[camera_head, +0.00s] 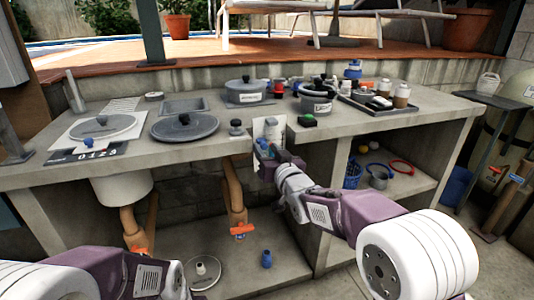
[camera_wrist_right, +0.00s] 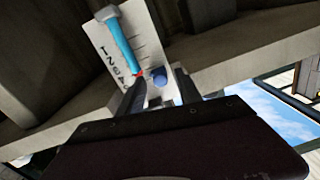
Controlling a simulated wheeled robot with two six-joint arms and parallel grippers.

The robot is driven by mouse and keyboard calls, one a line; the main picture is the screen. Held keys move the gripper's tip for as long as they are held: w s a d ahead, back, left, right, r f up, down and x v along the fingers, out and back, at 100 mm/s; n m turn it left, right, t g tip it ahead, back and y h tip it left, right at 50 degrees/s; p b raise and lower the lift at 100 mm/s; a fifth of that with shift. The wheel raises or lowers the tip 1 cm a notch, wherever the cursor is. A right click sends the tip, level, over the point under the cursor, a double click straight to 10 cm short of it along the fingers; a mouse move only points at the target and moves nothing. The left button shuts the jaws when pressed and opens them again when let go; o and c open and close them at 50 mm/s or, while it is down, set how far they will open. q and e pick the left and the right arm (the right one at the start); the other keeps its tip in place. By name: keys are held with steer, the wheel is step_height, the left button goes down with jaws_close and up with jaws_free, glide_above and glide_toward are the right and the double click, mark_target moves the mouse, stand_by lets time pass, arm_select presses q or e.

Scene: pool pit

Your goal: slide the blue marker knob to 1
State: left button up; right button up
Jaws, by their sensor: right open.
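A white scale plate (camera_wrist_right: 140,45) with a row of digits and tick lines is mounted at the bench front. A light blue tube (camera_wrist_right: 122,45) with a red mark at its lower end runs along it. The blue marker knob (camera_wrist_right: 159,75) sits beside the tube, near the lower end of the plate in the wrist view. My right gripper (camera_wrist_right: 160,90) is open, with its fingers on either side of the knob's line; contact is not clear. In the head view my right gripper (camera_head: 270,155) covers the lower part of the plate (camera_head: 268,128).
The concrete bench top (camera_head: 230,125) edges lie close around the plate. A dial disc (camera_head: 102,127) with another blue knob and a grey lid (camera_head: 184,127) lie at left.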

steer(key=shift+w, duration=0.1)
jaws_close()
stand_by(1.4)
